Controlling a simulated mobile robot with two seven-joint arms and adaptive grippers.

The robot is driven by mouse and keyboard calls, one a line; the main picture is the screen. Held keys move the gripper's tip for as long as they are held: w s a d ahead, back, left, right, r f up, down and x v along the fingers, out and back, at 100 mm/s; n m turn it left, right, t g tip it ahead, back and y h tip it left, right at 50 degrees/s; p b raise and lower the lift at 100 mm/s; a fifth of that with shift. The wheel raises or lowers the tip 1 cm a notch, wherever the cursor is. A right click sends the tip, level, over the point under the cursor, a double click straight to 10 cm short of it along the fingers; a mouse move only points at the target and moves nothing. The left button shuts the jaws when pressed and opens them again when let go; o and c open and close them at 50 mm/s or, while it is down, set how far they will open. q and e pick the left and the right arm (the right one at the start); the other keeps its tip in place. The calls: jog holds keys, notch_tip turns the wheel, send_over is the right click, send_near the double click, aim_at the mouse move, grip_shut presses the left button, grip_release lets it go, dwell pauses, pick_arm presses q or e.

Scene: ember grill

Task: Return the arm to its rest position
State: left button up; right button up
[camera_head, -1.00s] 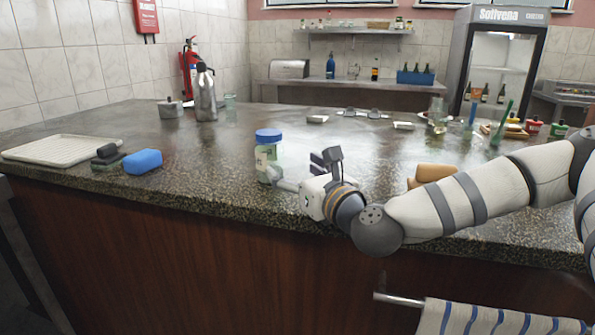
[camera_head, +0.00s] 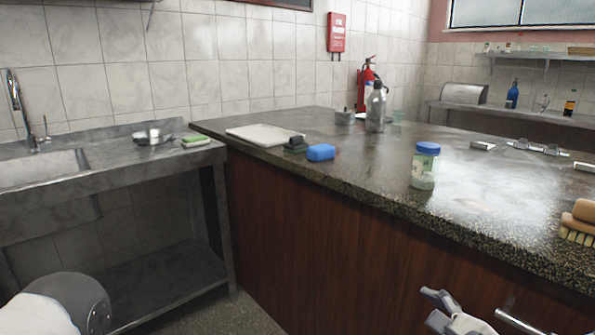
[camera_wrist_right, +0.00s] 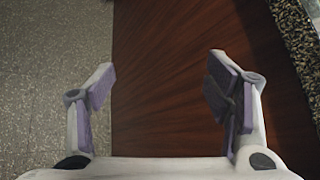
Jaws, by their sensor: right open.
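My right gripper (camera_head: 440,308) shows at the lower right of the head view, below the counter's front edge and in front of the wood panel. In the right wrist view the right gripper (camera_wrist_right: 160,85) has its two fingers wide apart with nothing between them. A rounded white and grey part of my left arm shows at the lower left of the head view. My left gripper is not in view.
A steel sink bench (camera_head: 90,160) stands at left.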

jog(key=s+a+f+n+g, duration=0.2)
jog(key=s+f+n+g, duration=0.3)
jog(key=s+f, duration=0.4)
jog(key=s+a+f+n+g, duration=0.2)
jog(key=s+f+n+g, duration=0.1)
jog(key=s+f+n, duration=0.65)
jog(key=s+d+n+g+h, duration=0.1)
jog(key=s+n+g, duration=0.1)
jog(key=s, duration=0.5)
jog(key=s+d+n+g, duration=0.2)
jog(key=s+n, duration=0.3)
jog(key=s, duration=0.2)
jog(key=s+d+f+n+g+h, duration=0.1)
jog(key=s+d+n+g, duration=0.1)
jog(key=s, duration=0.6)
jog(key=shift+n+g+h+p, duration=0.3)
jog(key=shift+n+p, duration=0.1)
jog(key=shift+n, duration=0.35)
